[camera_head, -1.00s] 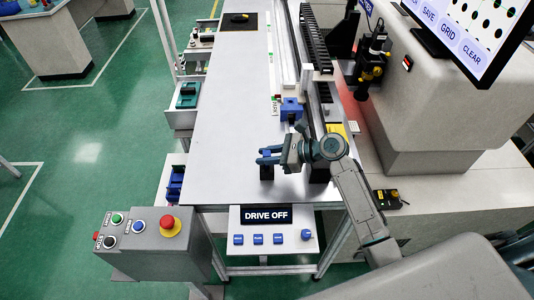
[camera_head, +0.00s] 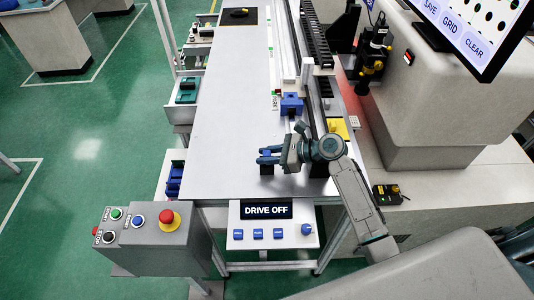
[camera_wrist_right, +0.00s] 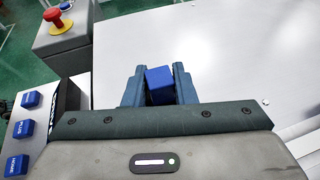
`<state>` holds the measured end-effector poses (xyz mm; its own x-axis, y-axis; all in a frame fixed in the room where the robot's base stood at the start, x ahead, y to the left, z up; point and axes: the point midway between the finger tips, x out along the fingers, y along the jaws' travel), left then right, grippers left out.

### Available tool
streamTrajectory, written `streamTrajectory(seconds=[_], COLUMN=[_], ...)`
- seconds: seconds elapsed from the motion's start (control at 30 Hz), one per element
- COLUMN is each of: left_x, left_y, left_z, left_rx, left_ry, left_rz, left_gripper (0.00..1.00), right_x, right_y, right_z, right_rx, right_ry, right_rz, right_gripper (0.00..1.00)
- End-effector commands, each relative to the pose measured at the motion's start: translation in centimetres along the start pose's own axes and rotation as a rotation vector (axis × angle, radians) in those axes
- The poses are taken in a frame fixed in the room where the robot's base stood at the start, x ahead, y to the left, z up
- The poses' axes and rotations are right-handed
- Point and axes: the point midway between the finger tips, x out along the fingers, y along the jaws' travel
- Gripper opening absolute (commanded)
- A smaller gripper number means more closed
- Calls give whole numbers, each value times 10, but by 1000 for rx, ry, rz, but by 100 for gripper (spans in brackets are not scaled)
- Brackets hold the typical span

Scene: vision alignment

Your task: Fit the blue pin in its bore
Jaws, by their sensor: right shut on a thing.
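My right gripper (camera_head: 264,157) is above the near end of the grey worktable. It also shows in the right wrist view (camera_wrist_right: 158,84), its two teal fingers on either side of the blue pin (camera_wrist_right: 160,78). The pin shows there as a square blue block end, held between the fingers. In the head view the fingers cover much of it. A small dark piece (camera_head: 267,170) shows just below the fingers; I cannot tell whether it touches the pin. A blue block (camera_head: 291,104) sits by the rail, farther back and apart from the gripper. No bore can be made out. My left gripper is out of view.
The grey worktable (camera_head: 227,110) is mostly clear to the left of the gripper. A long rail with a dark rack (camera_head: 316,38) runs along its right side. A yellow block (camera_head: 339,128) is right of the rail. A DRIVE OFF panel (camera_head: 266,210) stands at the front.

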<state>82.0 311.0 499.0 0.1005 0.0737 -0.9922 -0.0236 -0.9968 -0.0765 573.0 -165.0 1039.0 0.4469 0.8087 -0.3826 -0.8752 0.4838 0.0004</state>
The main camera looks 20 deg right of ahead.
Motion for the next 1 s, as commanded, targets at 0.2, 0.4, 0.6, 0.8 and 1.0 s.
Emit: streamTrajectory(seconds=[0.2,0.4,0.6,0.8,1.0], left_x=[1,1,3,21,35], left_y=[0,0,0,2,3], left_z=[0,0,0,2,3], left_rx=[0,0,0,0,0], left_ry=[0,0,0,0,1], left_rz=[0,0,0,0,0], left_gripper=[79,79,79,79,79], right_x=[1,1,0,-9,-21], right_y=[0,0,0,-1,41], right_z=[-2,-2,0,24,26], right_rx=[0,0,-2,-9,-2], right_ry=[-1,0,0,-3,0], right_rz=[0,0,-1,-2,1], right_gripper=[40,50,50,50,50])
